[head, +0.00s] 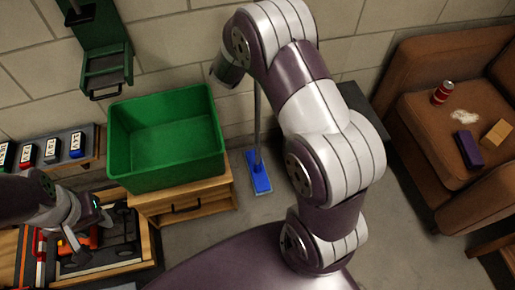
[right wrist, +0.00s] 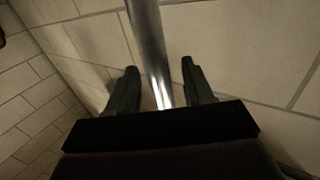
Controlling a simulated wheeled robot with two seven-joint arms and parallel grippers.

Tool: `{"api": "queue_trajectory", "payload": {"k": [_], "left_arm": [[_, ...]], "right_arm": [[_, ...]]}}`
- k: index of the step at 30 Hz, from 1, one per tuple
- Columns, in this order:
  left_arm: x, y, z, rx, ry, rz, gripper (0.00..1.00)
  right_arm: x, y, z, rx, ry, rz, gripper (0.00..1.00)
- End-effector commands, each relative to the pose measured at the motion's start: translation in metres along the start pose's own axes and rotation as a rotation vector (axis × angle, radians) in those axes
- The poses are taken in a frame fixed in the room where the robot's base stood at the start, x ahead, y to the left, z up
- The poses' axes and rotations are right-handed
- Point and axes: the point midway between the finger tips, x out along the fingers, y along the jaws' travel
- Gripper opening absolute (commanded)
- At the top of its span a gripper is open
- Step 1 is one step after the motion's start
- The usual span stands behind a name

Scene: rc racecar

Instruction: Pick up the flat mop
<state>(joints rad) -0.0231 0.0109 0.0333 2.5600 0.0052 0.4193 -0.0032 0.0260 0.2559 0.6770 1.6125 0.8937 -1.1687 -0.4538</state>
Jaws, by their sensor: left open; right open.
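The flat mop stands against the wall in the head view, its blue head (head: 259,181) on the floor and its grey pole (head: 257,125) rising behind my right arm. In the right wrist view the shiny pole (right wrist: 149,45) runs between the two dark fingers of my right gripper (right wrist: 159,68). The fingers are open, with a gap on each side of the pole. In the head view my right arm hides the upper pole and the right gripper. My left gripper (head: 87,230) is open at the lower left, above a box of tools, far from the mop.
A green bin (head: 165,180) stands on a wooden cabinet (head: 190,205) left of the mop. A brown armchair (head: 420,140) with a red can (head: 442,92) is at right. A tool box (head: 125,262) is at lower left. The floor right of the mop is clear.

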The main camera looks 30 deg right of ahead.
Motion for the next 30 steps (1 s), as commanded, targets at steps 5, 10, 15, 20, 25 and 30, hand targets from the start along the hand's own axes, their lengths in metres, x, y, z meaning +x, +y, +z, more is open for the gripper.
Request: {"api": "queue_trajectory", "payload": {"k": [5, 10, 15, 20, 25, 30], "left_arm": [[0.0, 0.0, 0.0, 0.0, 0.0, 0.0, 0.43], [0.0, 0.0, 0.0, 0.0, 0.0, 0.0, 0.43], [0.0, 0.0, 0.0, 0.0, 0.0, 0.0, 0.43], [-0.002, 0.0, 0.0, 0.0, 0.0, 0.0, 0.43], [-0.015, 0.0, -0.002, 0.0, 0.0, 0.0, 0.43], [-0.026, 0.0, -0.003, 0.0, 0.0, 0.0, 0.43]], "right_arm": [[0.002, 0.0, -0.001, 0.001, 0.001, -0.001, 0.51], [0.002, 0.0, -0.001, 0.001, 0.0, -0.001, 0.09], [0.002, -0.001, -0.003, 0.003, 0.004, -0.001, 0.0], [0.002, -0.001, -0.006, 0.004, 0.004, -0.001, 0.0], [0.002, -0.001, -0.043, 0.006, 0.007, -0.001, 0.0], [0.001, 0.0, -0.082, 0.006, 0.006, -0.001, 0.0]]}}
